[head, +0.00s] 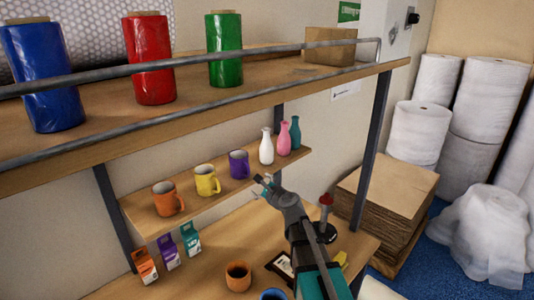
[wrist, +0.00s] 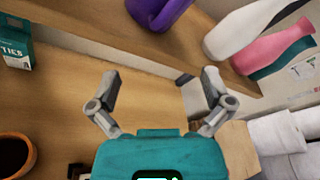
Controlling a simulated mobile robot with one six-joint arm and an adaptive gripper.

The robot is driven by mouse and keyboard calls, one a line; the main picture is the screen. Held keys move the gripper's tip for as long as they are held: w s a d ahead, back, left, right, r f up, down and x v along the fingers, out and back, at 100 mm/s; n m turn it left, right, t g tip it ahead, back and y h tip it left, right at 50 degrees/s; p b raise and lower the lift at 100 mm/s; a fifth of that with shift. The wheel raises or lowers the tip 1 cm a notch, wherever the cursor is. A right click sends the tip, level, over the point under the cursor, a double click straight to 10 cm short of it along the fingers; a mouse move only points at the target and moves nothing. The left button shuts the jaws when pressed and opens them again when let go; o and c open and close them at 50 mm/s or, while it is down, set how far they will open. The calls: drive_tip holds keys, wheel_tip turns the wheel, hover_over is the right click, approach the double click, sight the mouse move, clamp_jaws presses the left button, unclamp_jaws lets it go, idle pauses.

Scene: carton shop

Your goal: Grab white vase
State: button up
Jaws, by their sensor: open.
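The white vase (head: 266,147) stands upright on the small middle shelf (head: 229,183), between the purple mug (head: 239,164) and the pink vase (head: 284,140). In the wrist view the white vase (wrist: 246,28) shows at the upper right, beyond the fingers. My gripper (head: 264,184) is in front of and a little below the shelf edge in the head view. Its fingers (wrist: 157,92) are spread apart with nothing between them, and they do not touch the vase.
A teal vase (head: 295,132) stands just behind the pink one. Yellow (head: 207,180) and orange (head: 167,198) mugs stand left on the same shelf. The upper shelf (head: 185,100) with its rails overhangs. Small boxes (head: 168,252) and a brown cup (head: 238,276) are on the worktop below.

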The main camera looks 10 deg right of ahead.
sight(268, 156)
drive_tip(key=w+d+r+m+t+h, duration=0.2)
drive_tip(key=d+m, duration=0.4)
drive_tip(key=m, duration=0.5)
drive_tip(key=shift+w+t+h, duration=0.5)
drive_tip(key=shift+w+h, duration=0.65)
drive_tip(key=shift+h, duration=0.25)
drive_tip(key=shift+d+r, duration=0.1)
drive_tip(key=w, duration=0.8)
drive_tip(key=shift+w+a, duration=0.3)
drive_tip(key=shift+a, duration=0.05)
drive_tip(key=shift+w, duration=0.1)
drive_tip(key=w, duration=0.3)
drive_tip(key=shift+w+r, duration=0.25)
drive_tip(key=shift+w+a, duration=0.1)
drive_tip(key=shift+w, duration=0.65)
